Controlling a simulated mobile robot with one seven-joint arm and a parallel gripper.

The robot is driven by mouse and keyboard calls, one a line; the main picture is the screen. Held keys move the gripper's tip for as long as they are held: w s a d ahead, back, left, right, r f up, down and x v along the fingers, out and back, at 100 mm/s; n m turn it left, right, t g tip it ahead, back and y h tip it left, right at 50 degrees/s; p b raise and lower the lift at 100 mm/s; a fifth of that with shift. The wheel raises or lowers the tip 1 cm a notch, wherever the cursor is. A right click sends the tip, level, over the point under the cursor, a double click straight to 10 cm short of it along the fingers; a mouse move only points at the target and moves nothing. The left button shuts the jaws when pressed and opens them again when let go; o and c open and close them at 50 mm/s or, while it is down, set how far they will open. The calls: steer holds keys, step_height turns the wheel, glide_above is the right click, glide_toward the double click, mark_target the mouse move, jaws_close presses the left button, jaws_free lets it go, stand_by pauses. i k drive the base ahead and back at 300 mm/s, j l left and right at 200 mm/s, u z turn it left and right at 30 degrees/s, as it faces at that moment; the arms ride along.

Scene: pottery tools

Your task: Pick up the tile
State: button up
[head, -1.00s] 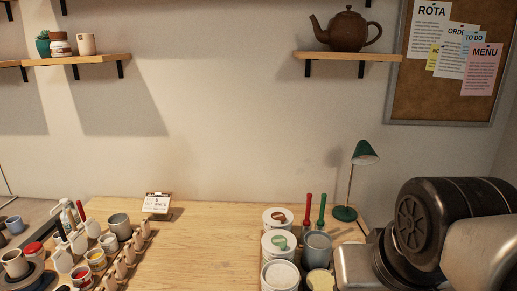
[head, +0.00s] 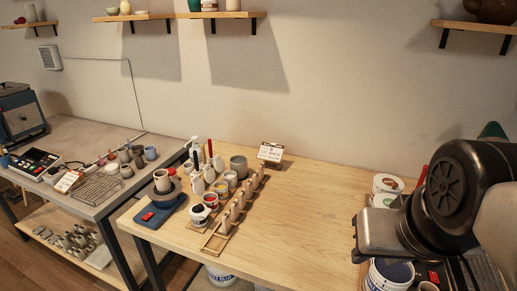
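I cannot make out a tile for certain in the head view. A narrow wooden rack (head: 216,243) with several upright pieces stands on the wooden table, but the pieces are too small to identify. My gripper is not in view. Only dark and grey parts of my arm show at the right, and they hide part of the table there.
The wooden table (head: 290,215) is clear in the middle. Paint pots, bottles and a blue device (head: 155,218) crowd its left end. A small sign (head: 270,152) stands at the back. White tubs (head: 386,184) stand at right. A grey bench (head: 75,135) is at left.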

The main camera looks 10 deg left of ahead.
mark_target(226, 225)
steer(key=j+u, duration=0.25)
steer(key=j, duration=0.2)
steer(key=i+j+u, duration=0.1)
steer(key=j+u, duration=0.15)
steer(key=j, duration=0.15)
steer(key=k, duration=0.45)
steer(key=k+z, duration=0.1)
steer(key=z, duration=1.15)
steer(key=u, duration=1.25)
steer(key=i+j+z, duration=0.5)
steer(key=j, duration=0.25)
steer(key=i+j+z, duration=0.25)
steer(key=j, duration=0.2)
steer(key=i, duration=0.1)
